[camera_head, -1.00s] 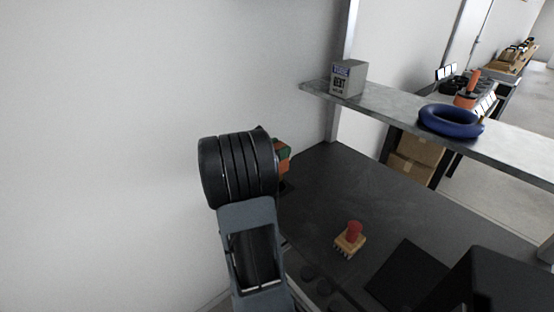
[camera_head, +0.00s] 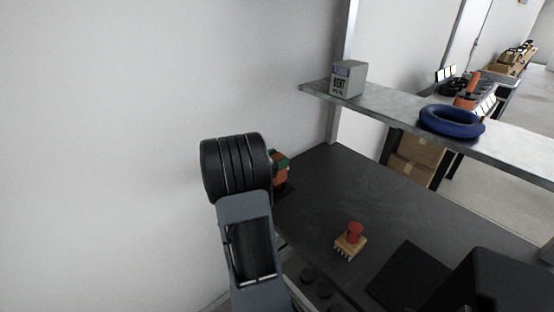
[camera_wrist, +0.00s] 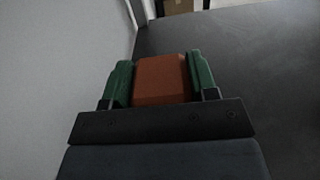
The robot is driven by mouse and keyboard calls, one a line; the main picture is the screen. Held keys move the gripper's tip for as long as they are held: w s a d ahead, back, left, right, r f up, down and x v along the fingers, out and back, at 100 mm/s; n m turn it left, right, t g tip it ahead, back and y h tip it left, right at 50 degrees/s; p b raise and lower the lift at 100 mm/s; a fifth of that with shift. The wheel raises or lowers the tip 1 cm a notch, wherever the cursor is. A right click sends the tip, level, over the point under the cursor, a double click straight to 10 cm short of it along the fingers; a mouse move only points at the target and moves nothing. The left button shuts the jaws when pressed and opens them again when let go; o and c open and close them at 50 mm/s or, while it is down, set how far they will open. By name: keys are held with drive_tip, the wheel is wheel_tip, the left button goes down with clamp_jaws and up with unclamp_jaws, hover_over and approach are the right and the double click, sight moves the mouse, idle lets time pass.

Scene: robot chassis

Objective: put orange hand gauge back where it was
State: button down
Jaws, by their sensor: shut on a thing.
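The orange hand gauge (camera_wrist: 161,79) is between the two green fingers of my gripper (camera_wrist: 161,84) in the wrist view. My gripper is shut on it. In the head view, a small orange part of the gauge (camera_head: 281,176) and a bit of the green fingers show beyond my black wrist, at the left end of the dark worktop (camera_head: 330,195). Most of the gauge is hidden by my arm there. I cannot tell whether it touches the worktop.
A red knob on a yellowish base (camera_head: 351,239) stands on the worktop. A metal shelf (camera_head: 400,110) above carries a grey box (camera_head: 348,79) and a blue ring (camera_head: 451,120). A white wall (camera_head: 110,150) is at the left. The worktop's middle is clear.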

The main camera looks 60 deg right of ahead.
drive_tip(key=shift+c, duration=2.1)
unclamp_jaws()
drive_tip(key=shift+r, duration=0.25)
drive_tip(key=a+f+m+t+y, duration=0.1)
drive_tip(key=a+m+t+y, duration=0.3)
drive_tip(key=a, duration=1.7)
drive_tip(key=a+f+m+t+y, duration=0.1)
drive_tip(key=a+m+t+y, duration=0.3)
drive_tip(key=a+m+y, duration=0.6)
drive_tip(key=shift+s+a+m+t+y, duration=0.3)
drive_tip(key=shift+a+y, duration=1.3)
drive_tip(key=shift+a, duration=4.6)
drive_tip(key=shift+f, duration=0.1)
